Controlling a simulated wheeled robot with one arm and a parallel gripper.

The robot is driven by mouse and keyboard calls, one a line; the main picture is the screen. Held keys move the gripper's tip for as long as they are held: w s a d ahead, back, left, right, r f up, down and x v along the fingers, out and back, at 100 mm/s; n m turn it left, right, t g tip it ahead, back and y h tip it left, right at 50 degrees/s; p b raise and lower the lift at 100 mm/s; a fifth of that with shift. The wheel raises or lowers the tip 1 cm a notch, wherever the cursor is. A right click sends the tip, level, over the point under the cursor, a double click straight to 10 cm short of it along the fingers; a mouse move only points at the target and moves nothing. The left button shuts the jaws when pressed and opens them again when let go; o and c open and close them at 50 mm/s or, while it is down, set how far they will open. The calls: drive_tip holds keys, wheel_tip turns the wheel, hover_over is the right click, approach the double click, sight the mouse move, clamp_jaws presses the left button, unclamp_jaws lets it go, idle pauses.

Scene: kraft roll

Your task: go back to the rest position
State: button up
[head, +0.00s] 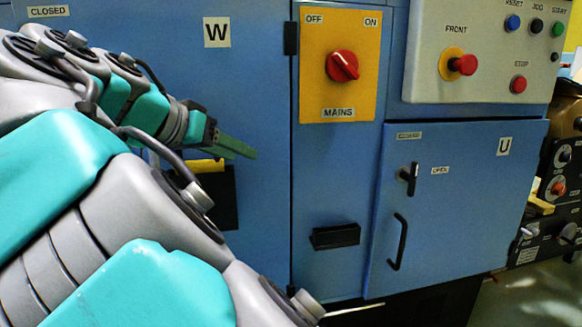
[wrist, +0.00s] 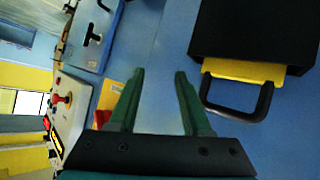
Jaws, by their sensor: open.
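My gripper (head: 238,148) is at the end of my teal and grey arm, left of the middle in the head view. It is in front of the blue cabinet door marked W (head: 258,215). In the wrist view my gripper (wrist: 158,75) shows two green fingers standing apart with nothing between them. The blue cabinet face lies beyond the fingertips. My arm hides part of the door in the head view.
A yellow MAINS plate with a red rotary switch (head: 342,66) is right of the gripper. A control panel with a red FRONT button (head: 464,65) is at upper right. Door U (head: 460,235) looks closed. A black box with a handle (wrist: 262,102) is right of the fingers.

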drive_tip(key=s+d+f+g+p, duration=0.15)
drive_tip(key=d+f, duration=0.25)
drive_tip(key=d, duration=0.4)
drive_tip(key=s+d+f+n+g, duration=0.1)
drive_tip(key=s+d+f+g, duration=0.2)
drive_tip(key=d, duration=0.5)
drive_tip(key=s+d+f+g+p, duration=0.1)
drive_tip(key=d+f+g, duration=0.1)
drive_tip(key=d+f, duration=0.5)
drive_tip(key=s+d+f+n+g+y+p, duration=0.1)
drive_tip(key=s+f+y, duration=0.1)
drive_tip(key=s+f, duration=0.3)
drive_tip(key=s+f+n+g+y+p, duration=0.1)
drive_tip(key=s+f, duration=0.4)
drive_tip(key=s, duration=0.6)
drive_tip(key=s+d+f+n+g+y+p, duration=0.1)
drive_tip(key=s+f+g+y, duration=0.2)
drive_tip(key=s+f, duration=0.2)
drive_tip(key=s, duration=0.3)
drive_tip(key=shift+s+d+f+y, duration=0.25)
drive_tip(key=shift+d+f+y, duration=0.05)
drive_tip(key=shift+f, duration=0.1)
